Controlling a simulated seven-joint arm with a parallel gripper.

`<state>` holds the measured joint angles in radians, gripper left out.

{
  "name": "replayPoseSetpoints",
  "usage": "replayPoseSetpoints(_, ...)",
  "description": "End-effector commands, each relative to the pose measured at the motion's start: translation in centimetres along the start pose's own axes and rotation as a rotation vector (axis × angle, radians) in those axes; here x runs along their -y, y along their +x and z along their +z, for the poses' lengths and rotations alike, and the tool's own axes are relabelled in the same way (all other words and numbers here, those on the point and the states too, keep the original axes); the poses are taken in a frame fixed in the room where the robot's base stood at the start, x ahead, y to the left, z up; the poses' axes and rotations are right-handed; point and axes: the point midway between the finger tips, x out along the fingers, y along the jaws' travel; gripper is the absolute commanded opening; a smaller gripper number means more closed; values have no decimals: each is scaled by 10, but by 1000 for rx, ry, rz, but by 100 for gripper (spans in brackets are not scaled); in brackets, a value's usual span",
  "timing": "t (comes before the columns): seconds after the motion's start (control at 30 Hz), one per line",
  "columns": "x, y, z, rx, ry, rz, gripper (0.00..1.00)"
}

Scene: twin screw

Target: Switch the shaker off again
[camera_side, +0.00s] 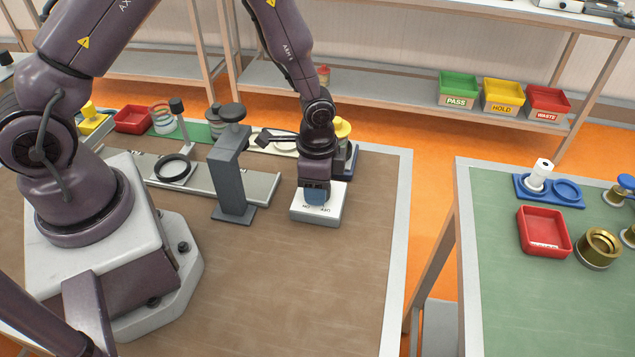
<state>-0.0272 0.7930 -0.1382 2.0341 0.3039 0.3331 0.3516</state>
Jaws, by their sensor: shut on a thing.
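A white box (318,215) with small dark lettering on its top sits on the brown table near its right edge. My gripper (315,198) points down onto the top of this box and is shut on its switch. The switch itself is mostly hidden by the fingers, so its position cannot be told. Just behind, partly covered by my arm, stands a dark blue unit (346,163) with a yellow-topped piece (343,128) on it; it may be the shaker. Whether it is moving cannot be told.
A grey post stand (231,180) stands close left of my gripper. A grey rail (215,187) and a ring stand (173,168) lie further left. The front of the brown table is clear. A green table (500,300) stands right, across a gap.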

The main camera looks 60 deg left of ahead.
Motion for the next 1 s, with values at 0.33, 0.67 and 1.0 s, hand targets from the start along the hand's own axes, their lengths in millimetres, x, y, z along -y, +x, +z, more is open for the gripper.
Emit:
replayPoseSetpoints(0.33,-1,-1,0,2,-201,-1,20)
replayPoseSetpoints(0.67,-1,-1,0,1,-267,0,20)
replayPoseSetpoints(1.0,-1,-1,0,1,-271,0,20)
